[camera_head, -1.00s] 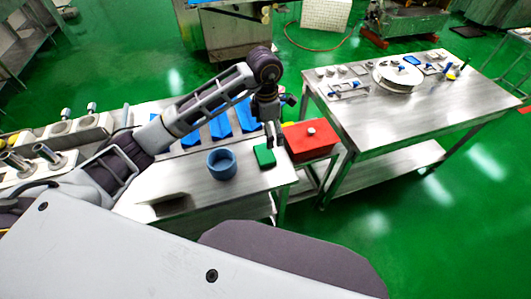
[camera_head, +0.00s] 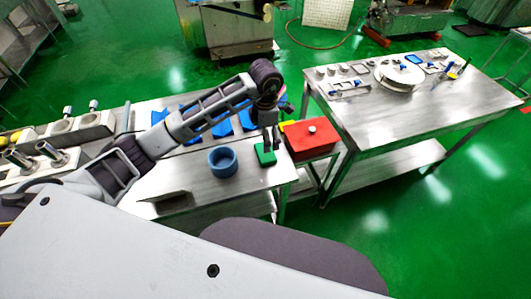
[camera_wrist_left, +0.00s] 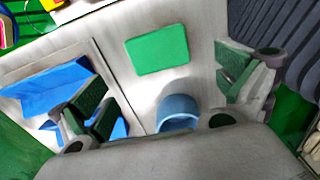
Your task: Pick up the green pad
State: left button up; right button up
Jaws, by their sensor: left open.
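The green pad (camera_head: 265,156) lies flat on the steel table near its right end, right of a blue round container (camera_head: 223,162). My left gripper (camera_head: 271,141) is just above the pad, pointing down, open and empty. In the left wrist view the green pad (camera_wrist_left: 157,48) lies beyond the spread fingers of the left gripper (camera_wrist_left: 162,84), apart from them. The blue container shows below the pad there (camera_wrist_left: 178,110). My right gripper is in neither view.
Several blue pieces (camera_head: 222,128) lie behind my left arm. A red box (camera_head: 311,139) with a pale knob stands close to the right of the pad. A second steel table (camera_head: 430,115) carries small parts farther right.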

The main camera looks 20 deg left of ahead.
aim_at(267, 159)
pick_arm(q)
jog(key=shift+f, duration=2.3)
jog(key=shift+f+p, duration=0.15)
jog(key=shift+p, duration=0.2)
jog(key=shift+f+p, duration=0.4)
jog(key=shift+f, duration=0.5)
jog(key=shift+w+f+p, duration=0.15)
jog(key=shift+f+p, duration=0.15)
jog(key=shift+f, duration=1.25)
jog(key=c, duration=0.6)
